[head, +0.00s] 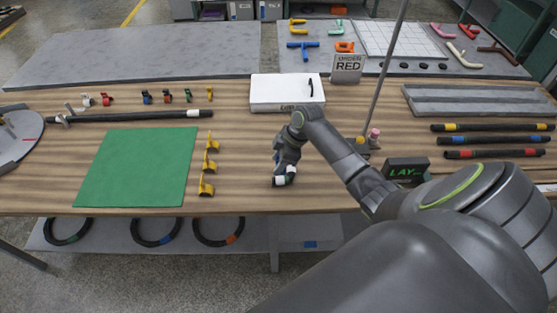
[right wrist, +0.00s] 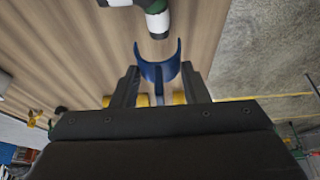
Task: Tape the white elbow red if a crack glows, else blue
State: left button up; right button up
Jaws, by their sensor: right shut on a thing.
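In the head view a small white and green piece (head: 284,180) shows at the right gripper's tip, near the table's front edge. My right gripper (right wrist: 158,92) is shut on a blue C-shaped piece (right wrist: 158,68), whose open side faces the white piece with a small gap between them. In the head view the right gripper (head: 283,170) hides most of this. I see no glow on the visible white part. My left gripper is out of view.
A green mat (head: 140,166) and several yellow clips (head: 207,188) lie left of my right arm. A white box (head: 287,92) stands behind it, beside an "UNDER RED" sign (head: 347,67). A black display (head: 406,169) and a thin pole (head: 388,65) stand to the right.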

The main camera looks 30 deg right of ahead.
aim_at(277, 179)
jog(key=shift+r, duration=0.1)
jog(key=shift+f+b, duration=0.4)
jog(key=shift+f, duration=0.2)
jog(key=shift+f+b, duration=0.7)
jog(key=shift+f, duration=0.7)
jog(key=shift+f, duration=0.35)
jog(key=shift+f+b, duration=0.8)
jog(key=shift+f+b, duration=0.6)
jog(key=shift+f, duration=0.25)
dwell(0.3)
